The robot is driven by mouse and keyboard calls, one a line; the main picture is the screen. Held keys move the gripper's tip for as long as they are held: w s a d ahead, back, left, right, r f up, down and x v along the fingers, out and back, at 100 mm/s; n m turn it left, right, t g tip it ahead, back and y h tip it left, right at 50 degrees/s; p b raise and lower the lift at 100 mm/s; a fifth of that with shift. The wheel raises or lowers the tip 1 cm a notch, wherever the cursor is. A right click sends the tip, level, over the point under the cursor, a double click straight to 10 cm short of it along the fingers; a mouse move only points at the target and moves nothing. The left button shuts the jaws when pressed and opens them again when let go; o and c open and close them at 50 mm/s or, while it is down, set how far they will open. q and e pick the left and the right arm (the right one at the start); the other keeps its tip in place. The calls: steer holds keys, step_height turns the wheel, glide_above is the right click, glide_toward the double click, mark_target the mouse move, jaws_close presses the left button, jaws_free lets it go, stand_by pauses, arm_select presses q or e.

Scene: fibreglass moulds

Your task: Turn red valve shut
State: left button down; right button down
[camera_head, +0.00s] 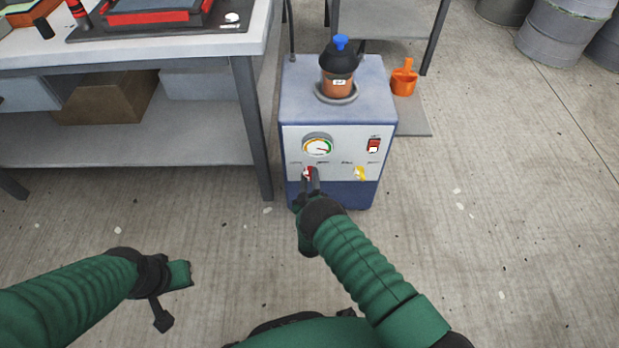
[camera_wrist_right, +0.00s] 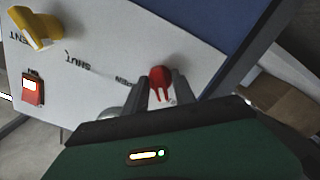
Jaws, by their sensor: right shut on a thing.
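The red valve (camera_head: 309,172) is on the front panel of a blue and white machine (camera_head: 337,95), below a round gauge. My right gripper (camera_head: 312,180) is at the valve. In the right wrist view the red valve handle (camera_wrist_right: 161,82) sits between the two fingers of my right gripper (camera_wrist_right: 162,92), which are shut on it. Its handle is partly hidden by the fingers. The panel lettering "SHUT" and a partly covered word beside the valve show in that view. My left gripper (camera_head: 170,295) hangs low at the left, over the floor, far from the machine; its fingers are unclear.
A yellow valve (camera_head: 360,173) and a red switch (camera_head: 374,146) are on the same panel. The gauge (camera_head: 318,147) is above the red valve. A pot with a blue cap (camera_head: 340,62) stands on top. A workbench (camera_head: 190,50) is close at left. An orange container (camera_head: 404,78) stands behind right.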

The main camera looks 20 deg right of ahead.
steer(key=shift+s+a+f+n, duration=0.15)
steer(key=shift+f+n, duration=0.1)
steer(key=shift+n, duration=0.35)
steer(key=c, duration=1.2)
jaws_free()
steer(key=shift+o, duration=0.8)
steer(key=shift+r, duration=0.1)
